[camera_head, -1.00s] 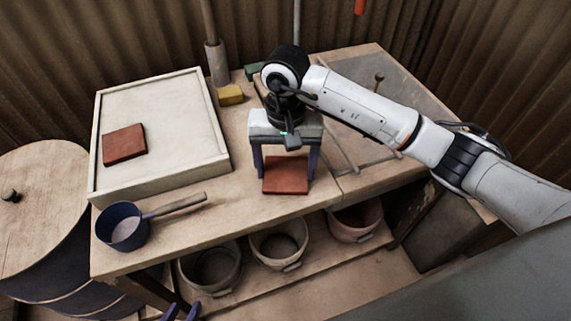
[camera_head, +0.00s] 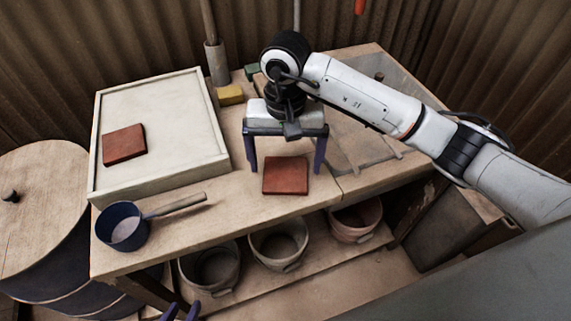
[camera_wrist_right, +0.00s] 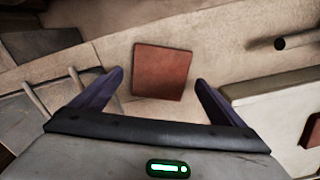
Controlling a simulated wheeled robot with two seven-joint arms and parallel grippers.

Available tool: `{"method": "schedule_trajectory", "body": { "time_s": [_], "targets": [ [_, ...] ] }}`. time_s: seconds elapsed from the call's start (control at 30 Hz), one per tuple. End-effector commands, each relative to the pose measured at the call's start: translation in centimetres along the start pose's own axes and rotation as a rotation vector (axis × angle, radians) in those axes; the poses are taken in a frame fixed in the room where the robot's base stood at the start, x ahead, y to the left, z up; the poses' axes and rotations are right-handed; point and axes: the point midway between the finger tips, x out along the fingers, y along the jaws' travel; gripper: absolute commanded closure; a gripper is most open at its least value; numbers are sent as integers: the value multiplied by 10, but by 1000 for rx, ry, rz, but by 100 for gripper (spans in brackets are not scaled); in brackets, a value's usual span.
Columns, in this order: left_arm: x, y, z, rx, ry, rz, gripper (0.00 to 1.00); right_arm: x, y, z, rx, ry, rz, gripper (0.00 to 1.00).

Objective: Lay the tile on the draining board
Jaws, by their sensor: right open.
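A square red-brown tile (camera_head: 286,176) lies flat on the wooden bench; it also shows in the right wrist view (camera_wrist_right: 162,72). My right gripper (camera_head: 285,170) is open and empty, pointing down, with its two purple fingers on either side of the tile and apart from it. In the right wrist view its fingers (camera_wrist_right: 160,80) show a gap on both sides of the tile. The cream rimmed board (camera_head: 179,120), which looks like the draining board, holds another red tile (camera_head: 124,144) at its left. My left gripper (camera_head: 180,313) shows only its fingertips at the bottom edge.
A blue ladle (camera_head: 121,227) with a wooden handle lies at the bench's front left. A yellow block (camera_head: 231,95) stands behind my right gripper. A grey slab (camera_head: 365,145) with thin rods is on the right. Several buckets sit below. The board's right half is clear.

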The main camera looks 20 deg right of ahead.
Motion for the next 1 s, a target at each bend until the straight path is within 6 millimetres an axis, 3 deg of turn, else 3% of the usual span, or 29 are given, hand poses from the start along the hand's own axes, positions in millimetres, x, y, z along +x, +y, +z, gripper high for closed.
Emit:
{"method": "schedule_trajectory", "body": {
  "time_s": [0.2, 0.43, 0.6, 1.0],
  "targets": [
    [2, 0, 2, 0, -1, 0, 69, -51, 0, -2, -1, 6, -2, 7],
    [2, 0, 3, 1, -5, 0, 69, -88, 0, -1, 1, 3, 0, 7],
    [2, 0, 3, 1, -6, 0, 69, -99, 0, 0, 0, 0, 1, 7],
    [2, 0, 3, 1, -5, 0, 69, -99, 0, 0, 1, 0, 1, 7]
  ]
}}
